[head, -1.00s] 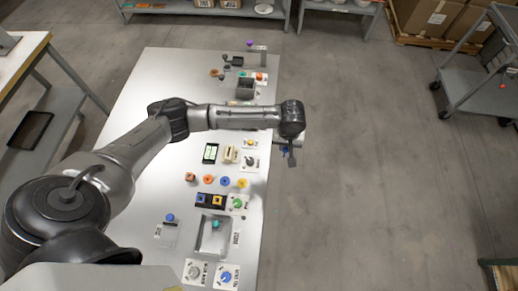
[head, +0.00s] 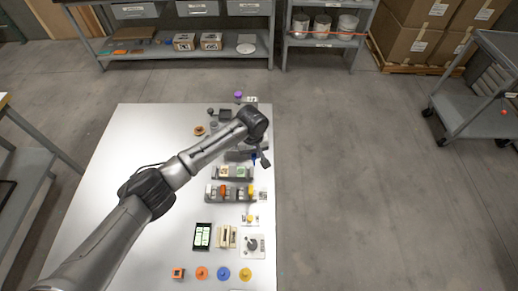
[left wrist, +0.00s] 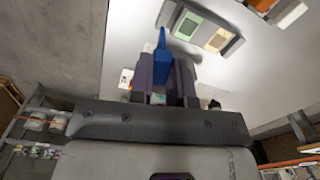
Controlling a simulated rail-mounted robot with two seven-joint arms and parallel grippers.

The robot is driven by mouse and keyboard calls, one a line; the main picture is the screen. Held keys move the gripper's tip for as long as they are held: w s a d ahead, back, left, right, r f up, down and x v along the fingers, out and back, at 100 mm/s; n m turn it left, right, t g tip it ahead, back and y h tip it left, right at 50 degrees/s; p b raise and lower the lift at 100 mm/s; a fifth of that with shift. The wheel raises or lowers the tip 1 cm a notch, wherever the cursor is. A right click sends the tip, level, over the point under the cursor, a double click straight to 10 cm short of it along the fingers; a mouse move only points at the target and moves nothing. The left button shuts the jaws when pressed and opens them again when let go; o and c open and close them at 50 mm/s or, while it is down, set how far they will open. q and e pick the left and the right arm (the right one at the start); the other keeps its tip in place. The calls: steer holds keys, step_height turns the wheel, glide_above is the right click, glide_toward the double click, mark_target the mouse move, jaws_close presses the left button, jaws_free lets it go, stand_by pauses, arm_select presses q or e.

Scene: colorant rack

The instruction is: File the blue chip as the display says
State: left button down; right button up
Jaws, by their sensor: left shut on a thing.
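My left gripper (head: 260,159) is beyond the two slotted racks, near the table's right edge. It is shut on a blue piece, which I take to be the blue chip (head: 254,157). In the left wrist view the blue chip (left wrist: 161,62) stands out between the two dark fingers (left wrist: 166,82). The display (head: 202,236) has a black frame and a lit pale-green screen; its text is too small to read. The farther rack (head: 233,179) holds pale-green and tan cards; the nearer rack (head: 232,200) holds white, orange and yellow pieces. My right gripper is out of view.
Orange (head: 202,273), blue (head: 224,273) and yellow (head: 245,274) round pieces sit at the near side. A cream block (head: 226,237) and a dial plate (head: 252,245) stand beside the display. A purple knob (head: 238,96) is at the far edge.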

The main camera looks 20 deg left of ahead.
arm_select(q)
steer(key=m, duration=0.1)
steer(key=a, duration=0.1)
steer(key=a+m, duration=0.1)
steer(key=shift+s+a+f+m, duration=0.15)
steer(key=shift+s+f+m, duration=0.1)
steer(key=shift+s+m, duration=0.1)
steer(key=shift+f, duration=2.65)
steer(key=shift+f, duration=0.1)
steer(key=shift+p, duration=0.4)
